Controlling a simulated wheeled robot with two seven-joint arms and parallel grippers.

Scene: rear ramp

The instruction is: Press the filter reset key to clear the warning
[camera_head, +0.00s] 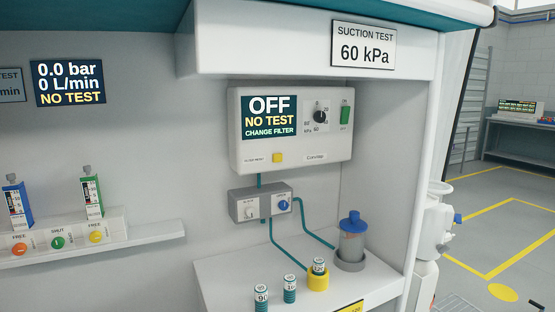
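The filter reset key (277,157) is a small yellow square button on the lower front of the white suction unit (238,125). A small label that appears to read "FILTER RESET" is to its left. The unit's screen (269,118) reads "OFF", "NO TEST" and "CHANGE FILTER". A dial (320,117) and a green switch (345,112) are right of the screen. Nothing touches or covers the key. Neither of my grippers is in view.
Below the unit are a grey valve block (246,206) with teal hoses and a blue-lidded jar (352,240). Several small canisters stand on the lower shelf, one in a yellow holder (318,281). A side wall bounds the bay right. Space before the unit is clear.

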